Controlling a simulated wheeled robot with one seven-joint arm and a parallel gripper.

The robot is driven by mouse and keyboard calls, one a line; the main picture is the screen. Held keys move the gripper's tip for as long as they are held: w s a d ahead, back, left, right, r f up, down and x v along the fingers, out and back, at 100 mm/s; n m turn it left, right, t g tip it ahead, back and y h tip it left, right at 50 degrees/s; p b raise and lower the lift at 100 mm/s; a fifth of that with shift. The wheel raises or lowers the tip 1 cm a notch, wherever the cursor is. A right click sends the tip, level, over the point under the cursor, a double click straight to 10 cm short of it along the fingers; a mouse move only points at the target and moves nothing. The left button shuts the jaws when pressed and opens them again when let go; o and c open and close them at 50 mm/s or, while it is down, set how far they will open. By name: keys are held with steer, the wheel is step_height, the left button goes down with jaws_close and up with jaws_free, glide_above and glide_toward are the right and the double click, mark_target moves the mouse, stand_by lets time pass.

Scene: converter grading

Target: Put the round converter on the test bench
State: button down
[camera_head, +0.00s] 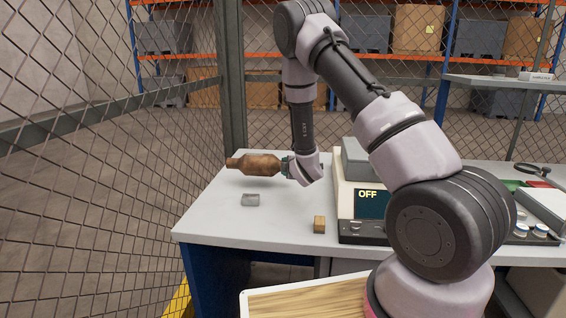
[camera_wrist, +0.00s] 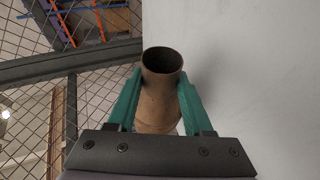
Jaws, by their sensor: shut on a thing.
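The round converter (camera_head: 255,165) is a rusty brown body with a narrower pipe end pointing left, lying level over the back left of the white-topped bench (camera_head: 225,215). My gripper (camera_head: 286,167) is shut on its right end. In the wrist view the converter (camera_wrist: 158,110) sits between the two teal fingers of my gripper (camera_wrist: 160,82), its open dark pipe end facing away. I cannot tell whether the converter touches the bench top. The far side of the converter is hidden.
A cream device (camera_head: 345,195) with a screen reading OFF stands right of my gripper. A small grey block (camera_head: 250,200) and a small tan block (camera_head: 319,224) lie on the bench top. A mesh fence (camera_head: 80,150) runs along the left. A wooden board (camera_head: 305,303) is in front.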

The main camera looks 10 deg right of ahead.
steer(key=shift+f, duration=2.05)
steer(key=shift+f, duration=0.15)
steer(key=c, duration=0.6)
jaws_free()
